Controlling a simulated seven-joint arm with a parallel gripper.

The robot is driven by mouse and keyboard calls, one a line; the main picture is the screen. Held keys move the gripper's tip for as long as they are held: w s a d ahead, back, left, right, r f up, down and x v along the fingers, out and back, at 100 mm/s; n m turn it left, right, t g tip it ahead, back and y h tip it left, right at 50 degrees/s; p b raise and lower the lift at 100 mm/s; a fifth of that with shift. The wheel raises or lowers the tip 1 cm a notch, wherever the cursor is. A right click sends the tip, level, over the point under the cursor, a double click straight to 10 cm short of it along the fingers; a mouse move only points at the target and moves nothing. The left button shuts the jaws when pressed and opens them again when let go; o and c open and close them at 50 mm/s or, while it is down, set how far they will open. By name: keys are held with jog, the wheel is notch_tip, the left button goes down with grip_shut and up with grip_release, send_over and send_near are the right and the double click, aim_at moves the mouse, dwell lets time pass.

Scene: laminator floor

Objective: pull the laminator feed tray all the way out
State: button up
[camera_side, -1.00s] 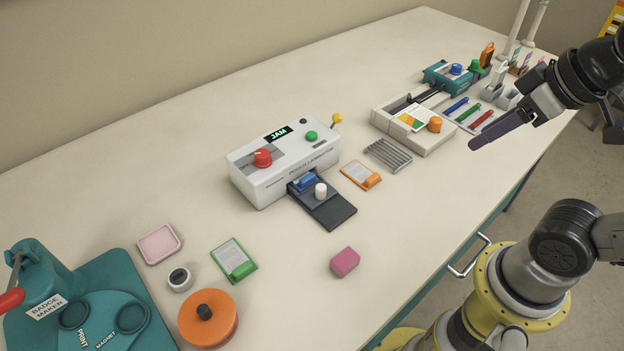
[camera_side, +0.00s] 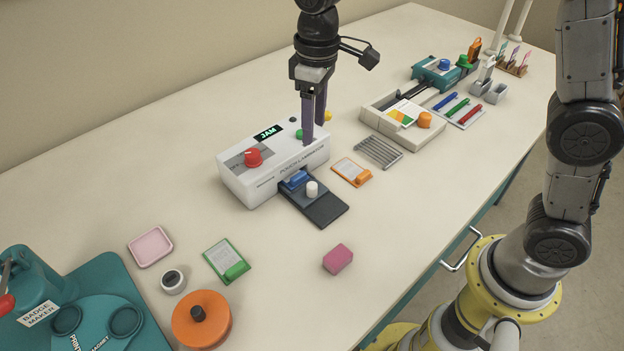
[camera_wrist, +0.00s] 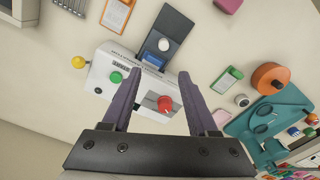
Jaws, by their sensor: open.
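The white laminator (camera_side: 262,181) stands mid-table with a lit "JAM" display, a red knob (camera_side: 253,157) and a green button. Its dark feed tray (camera_side: 322,206) sticks out of the front, with a white knob (camera_side: 312,188) standing on it and a blue piece (camera_side: 295,179) near the slot. The tray (camera_wrist: 175,25) also shows at the top of the wrist view. My gripper (camera_side: 314,136) points down above the right part of the laminator, behind the tray knob. Its purple fingers are apart with nothing between them; in the wrist view the open fingers (camera_wrist: 158,75) frame the laminator. Part of the green button is hidden by them.
An orange-clipped card (camera_side: 351,171) and a grey rack (camera_side: 378,152) lie right of the tray. A pink block (camera_side: 338,258) lies in front. A green-clipped card (camera_side: 227,260) and an orange disc (camera_side: 201,319) are at left. The table between tray and pink block is clear.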

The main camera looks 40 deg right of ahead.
aim_at(312, 184)
jog(key=f, duration=1.5)
jog(key=shift+s+a, duration=0.15)
jog(key=shift+a, duration=0.25)
grip_shut()
dwell(0.7)
